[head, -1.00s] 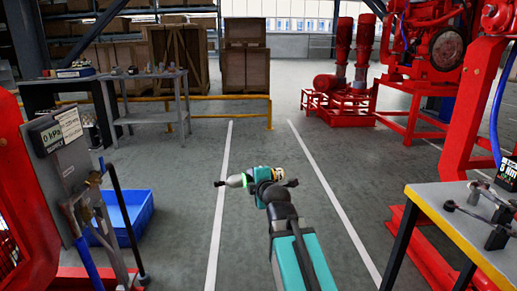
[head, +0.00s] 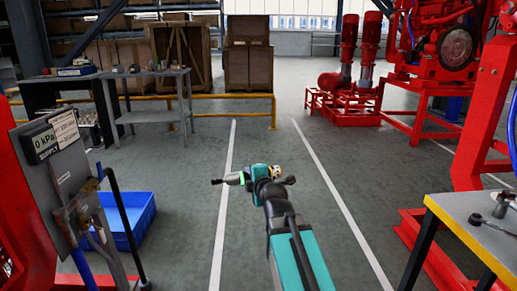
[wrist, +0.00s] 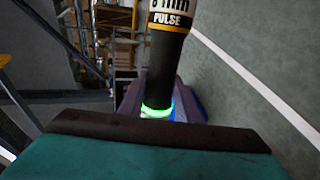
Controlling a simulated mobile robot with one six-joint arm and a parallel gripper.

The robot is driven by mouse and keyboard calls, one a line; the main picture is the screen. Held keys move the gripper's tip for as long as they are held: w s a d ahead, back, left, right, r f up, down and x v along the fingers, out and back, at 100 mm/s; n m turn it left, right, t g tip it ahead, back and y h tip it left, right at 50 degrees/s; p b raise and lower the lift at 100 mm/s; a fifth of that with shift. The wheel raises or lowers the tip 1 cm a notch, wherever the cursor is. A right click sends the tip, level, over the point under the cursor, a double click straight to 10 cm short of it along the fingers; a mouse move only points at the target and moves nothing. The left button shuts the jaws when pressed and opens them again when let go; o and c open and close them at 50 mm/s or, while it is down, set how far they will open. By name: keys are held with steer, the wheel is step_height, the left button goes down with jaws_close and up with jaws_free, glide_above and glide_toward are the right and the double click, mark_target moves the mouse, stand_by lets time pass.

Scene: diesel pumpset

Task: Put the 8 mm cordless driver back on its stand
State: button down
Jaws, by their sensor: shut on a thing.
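My gripper (head: 256,176) is shut on the 8 mm cordless driver (head: 233,178), held about level over the open floor. A dark pad and teal body of my gripper cover the lower part of that view. I cannot make out the driver's stand.
A grey-topped bench (head: 480,222) stands at right, cut by the frame edge, with small dark parts on it. A gauge panel (head: 60,180) and a blue bin (head: 135,220) stand at left. A grey table (head: 155,76) stands farther back. The floor lane ahead is clear.

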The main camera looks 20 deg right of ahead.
steer(key=shift+r, duration=0.1)
steer(key=shift+d+r+p, duration=0.2)
steer(key=shift+d+p, duration=0.15)
steer(key=shift+d, duration=0.2)
steer(key=s+d+r+m+g+h+p, duration=0.15)
steer(key=s+d+r+h+p, duration=0.45)
steer(key=d, duration=0.8)
steer(key=s+d+r+g+h+p, duration=0.2)
steer(key=s+d+p, duration=0.2)
steer(key=d+p, duration=0.75)
steer(key=s+d+r+m+g+h+p, duration=0.1)
steer(key=s+d+r+g+h+p, duration=0.25)
steer(key=d, duration=1.45)
steer(key=s+d+r+g+h+p, duration=0.2)
steer(key=s+d+r+p, duration=0.5)
steer(key=s, duration=0.5)
steer(key=s+d+r+g+h+p, duration=0.2)
steer(key=s+d+r+g+p, duration=0.2)
steer(key=s+d+r+p, duration=0.3)
steer(key=s+d+r+g+h+p, duration=0.2)
steer(key=s+d+r+g+p, duration=0.2)
steer(key=s+d, duration=0.9)
steer(key=s+r+n+p, duration=0.1)
steer(key=s+r+p, duration=0.2)
steer(key=s+r, duration=0.1)
steer(key=shift+s+d+r, duration=0.2)
steer(key=shift+d+r, duration=0.15)
steer(key=shift+r, duration=0.3)
